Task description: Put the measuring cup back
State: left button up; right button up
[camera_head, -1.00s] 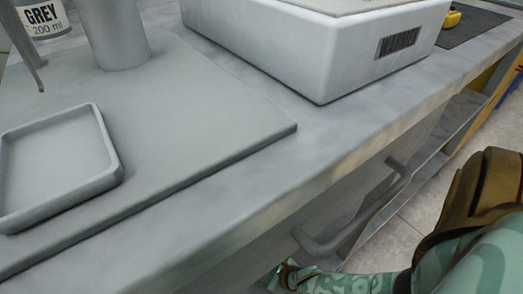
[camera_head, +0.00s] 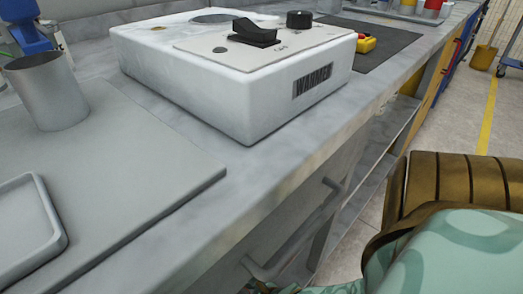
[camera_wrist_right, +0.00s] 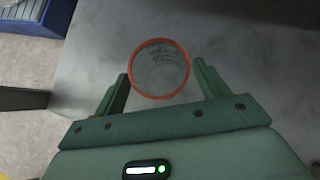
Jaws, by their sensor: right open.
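In the right wrist view, a round cup with an orange rim (camera_wrist_right: 158,55), likely the measuring cup, stands on a grey surface. Its inside looks grey, with marks on the wall. My right gripper (camera_wrist_right: 162,72) is open, with one finger on each side of the cup near its rim. I cannot tell whether the fingers touch it. This cup does not show in the head view. There, a grey metal cup (camera_head: 50,92) stands on a grey board at the left. My left gripper is not in view.
A white warmer box (camera_head: 230,80) with a black switch and knob stands on the bench. A shallow grey tray (camera_head: 58,238) lies on the grey board (camera_head: 140,170). A dark mat (camera_head: 370,45) lies farther back. A handle (camera_head: 290,245) juts from the bench front.

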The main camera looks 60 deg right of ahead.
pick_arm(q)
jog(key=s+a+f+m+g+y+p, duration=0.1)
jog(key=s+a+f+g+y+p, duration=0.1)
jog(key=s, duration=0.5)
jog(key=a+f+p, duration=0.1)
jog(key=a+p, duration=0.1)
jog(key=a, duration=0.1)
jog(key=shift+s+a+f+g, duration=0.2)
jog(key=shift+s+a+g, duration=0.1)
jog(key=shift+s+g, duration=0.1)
pick_arm(e)
jog(key=s+r+m+g+h, duration=0.2)
jog(key=s+r+m+g, duration=0.2)
jog(key=s+m, duration=1)
jog(key=s+r+m+g+h, duration=0.2)
jog(key=s+r+m+g, duration=0.2)
jog(key=s+r+m, duration=0.5)
jog(key=s+m, duration=0.5)
jog(key=m, duration=0.2)
jog(key=shift+s+r, duration=0.3)
jog(key=shift+s, duration=0.05)
